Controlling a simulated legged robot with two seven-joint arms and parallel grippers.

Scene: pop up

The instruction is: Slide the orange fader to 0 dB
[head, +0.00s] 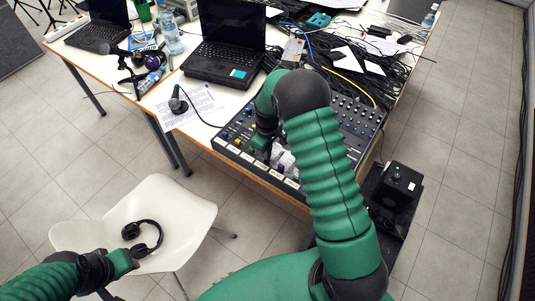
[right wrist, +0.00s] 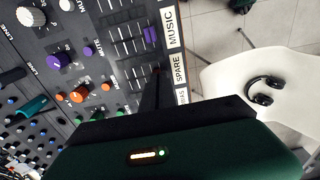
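The mixing console (head: 228,150) lies at the table's front edge. In the right wrist view, a purple fader cap (right wrist: 150,36) sits beside the MUSIC label (right wrist: 170,27). A dark finger of my right gripper (right wrist: 156,82) reaches down over the fader strips near the SPARE label (right wrist: 180,68). No orange fader cap shows clearly; the finger hides part of that strip. In the head view, my right gripper (head: 268,146) is low over the console's front, partly covered by my arm. Whether its fingers are apart I cannot tell. My left gripper (head: 125,262) is over the white chair.
A laptop (head: 226,45), a cable tangle (head: 345,75) and a small microphone (head: 178,104) are around the console. A white chair (head: 180,215) with headphones (head: 142,235) stands in front of the table.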

